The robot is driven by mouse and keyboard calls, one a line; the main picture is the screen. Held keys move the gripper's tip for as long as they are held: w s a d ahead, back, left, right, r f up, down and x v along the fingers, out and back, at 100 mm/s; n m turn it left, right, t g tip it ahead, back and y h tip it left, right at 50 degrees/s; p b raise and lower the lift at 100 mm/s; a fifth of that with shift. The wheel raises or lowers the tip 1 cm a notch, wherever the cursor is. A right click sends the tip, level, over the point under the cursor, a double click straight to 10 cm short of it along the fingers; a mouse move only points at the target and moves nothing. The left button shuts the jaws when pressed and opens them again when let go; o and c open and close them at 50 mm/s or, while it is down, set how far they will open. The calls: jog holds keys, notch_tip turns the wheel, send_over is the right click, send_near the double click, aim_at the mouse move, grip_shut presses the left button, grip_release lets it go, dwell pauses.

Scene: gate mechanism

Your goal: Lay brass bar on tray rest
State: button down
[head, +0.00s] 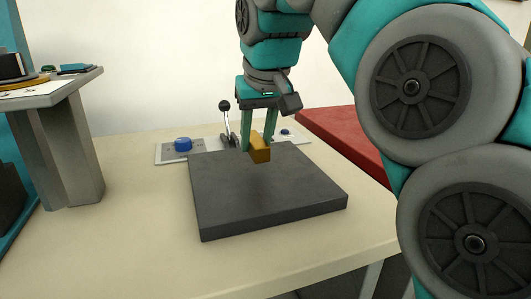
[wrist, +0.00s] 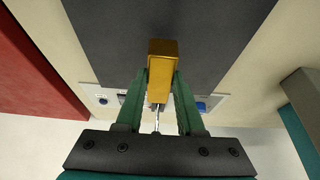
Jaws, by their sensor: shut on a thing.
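The brass bar (head: 260,150) is a small golden block. My gripper (head: 258,139) is shut on it, with one green finger on each side. In the wrist view the bar (wrist: 163,62) sticks out past the fingertips. A thick dark grey slab (head: 265,195), which seems to be the tray rest, lies flat on the table. The bar is over the back part of this slab. I cannot tell whether it touches the slab or hangs just above it. The slab's top (wrist: 215,25) is otherwise bare.
Behind the slab is a light panel (head: 165,155) with a blue button (head: 182,144), a black-knobbed lever (head: 225,118) and a smaller blue button (head: 285,131). A red block (head: 345,138) lies at the right. A grey stand (head: 60,140) is at the left. The table's front left is clear.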

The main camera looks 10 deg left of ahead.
aim_at(257, 155)
jog(key=shift+f, duration=1.7)
jog(key=shift+f, duration=0.15)
jog(key=c, duration=0.5)
grip_release()
jog(key=shift+p+v, duration=1.3)
jog(key=shift+v, duration=4.85)
jog(key=shift+w, duration=0.1)
